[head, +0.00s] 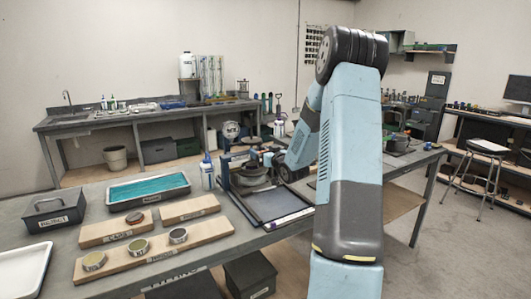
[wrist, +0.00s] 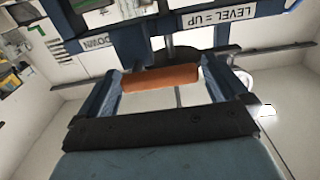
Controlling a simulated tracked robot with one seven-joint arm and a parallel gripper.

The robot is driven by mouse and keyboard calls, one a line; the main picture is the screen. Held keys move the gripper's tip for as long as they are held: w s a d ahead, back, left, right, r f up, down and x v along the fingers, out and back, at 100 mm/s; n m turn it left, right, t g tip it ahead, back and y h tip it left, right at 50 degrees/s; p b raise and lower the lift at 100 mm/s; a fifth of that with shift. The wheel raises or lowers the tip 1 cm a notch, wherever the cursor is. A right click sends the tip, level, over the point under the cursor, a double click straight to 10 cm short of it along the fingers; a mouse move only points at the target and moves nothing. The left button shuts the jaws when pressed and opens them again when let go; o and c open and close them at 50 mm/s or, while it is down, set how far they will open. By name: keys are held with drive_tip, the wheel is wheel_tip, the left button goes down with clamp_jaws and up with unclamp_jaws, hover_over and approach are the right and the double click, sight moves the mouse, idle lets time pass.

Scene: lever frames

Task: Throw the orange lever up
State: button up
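The orange lever (wrist: 160,78) shows in the wrist view as a short orange grip lying across the picture, with a dark shaft behind it. My gripper (wrist: 162,68) has its two dark blue fingers wide apart, one at each end of the orange grip. Whether a finger touches the grip I cannot tell. A blue frame (wrist: 130,40) is just beyond, with an upside-down "LEVEL = UP" label (wrist: 222,24) and a "DOWN" label (wrist: 90,44). In the head view my arm hides much of the work area, and the orange lever cannot be made out.
In the head view the grey workbench (head: 50,262) holds a teal-filled tray (head: 149,190), a black box (head: 54,211), wooden boards with round discs (head: 150,251), a white tray (head: 22,270) and a bottle (head: 207,174). A dark flat panel (head: 275,204) lies left of my arm.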

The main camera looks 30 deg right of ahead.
drive_tip(key=shift+s, duration=0.1)
drive_tip(key=s, duration=1.3)
drive_tip(key=shift+s+d, duration=0.2)
drive_tip(key=shift+s, duration=0.05)
drive_tip(key=s+a+r+g+h, duration=0.4)
drive_tip(key=s+a+r+g, duration=0.35)
drive_tip(key=a+r, duration=0.35)
drive_tip(key=s+a+g+y, duration=0.1)
drive_tip(key=s+a, duration=0.3)
drive_tip(key=s, duration=0.4)
drive_tip(key=s+a+r+g+y, duration=0.1)
drive_tip(key=s+a, duration=0.3)
drive_tip(key=s, duration=0.4)
drive_tip(key=s+a+g+y, duration=0.1)
drive_tip(key=s+a+g, duration=0.2)
drive_tip(key=s+a, duration=0.2)
drive_tip(key=s, duration=0.3)
drive_tip(key=shift+r, duration=0.15)
